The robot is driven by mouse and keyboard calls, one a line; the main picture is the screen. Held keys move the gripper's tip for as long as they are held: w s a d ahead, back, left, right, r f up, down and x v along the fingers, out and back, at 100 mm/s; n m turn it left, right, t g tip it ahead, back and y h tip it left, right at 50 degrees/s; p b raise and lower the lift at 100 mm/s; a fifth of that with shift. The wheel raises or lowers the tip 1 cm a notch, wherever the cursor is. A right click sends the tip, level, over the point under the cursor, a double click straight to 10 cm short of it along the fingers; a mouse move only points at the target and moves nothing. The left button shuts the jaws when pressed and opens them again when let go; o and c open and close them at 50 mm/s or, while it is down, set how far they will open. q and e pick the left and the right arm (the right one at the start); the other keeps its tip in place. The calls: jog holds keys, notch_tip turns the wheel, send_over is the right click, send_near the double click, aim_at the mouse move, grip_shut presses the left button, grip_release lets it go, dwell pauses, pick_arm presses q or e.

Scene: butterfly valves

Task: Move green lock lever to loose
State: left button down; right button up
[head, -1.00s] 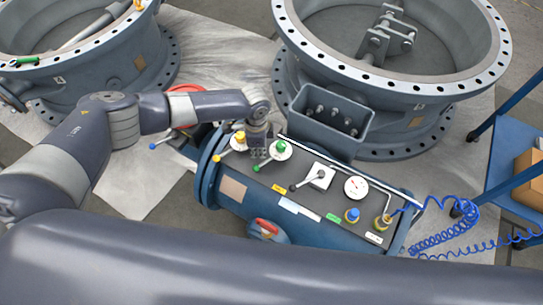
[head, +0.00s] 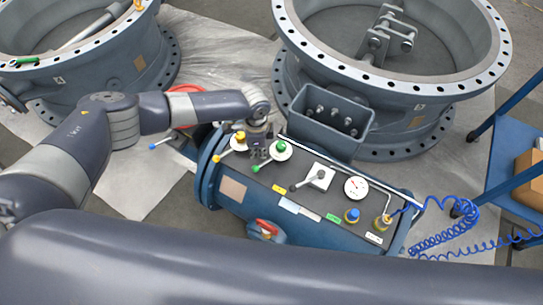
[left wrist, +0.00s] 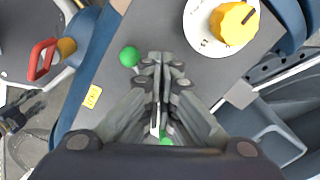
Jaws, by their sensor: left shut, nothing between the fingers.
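The green lock lever (head: 268,157) sits on a white round dial on the dark top panel of the blue cylinder, its green ball end low and left of its green hub. In the left wrist view its green ball (left wrist: 129,57) shows just left of the fingertips, and a bit of green shows below, between the fingers. Most of the lever and its dial are hidden there by my gripper. My left gripper (head: 260,153) is shut and empty, low over the panel between the green and yellow levers. It also shows in the left wrist view (left wrist: 161,58). My right gripper is not seen.
A yellow lever (head: 240,137) on a white dial stands just left of the green one. A grey-handled lever (head: 318,177), a gauge (head: 356,188) and a blue knob (head: 352,215) lie to the right. An open blue-grey box (head: 329,120) rises behind the panel.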

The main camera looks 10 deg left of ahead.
aim_at(261, 162)
pick_arm(q)
jog(key=shift+f, duration=0.15)
jog(key=shift+f+b, duration=1.15)
jog(key=shift+f, duration=0.6)
jog(key=shift+s, duration=0.15)
jog(key=shift+s+d+p, duration=0.4)
jog(key=shift+s+p, duration=0.1)
jog(key=shift+s, duration=0.2)
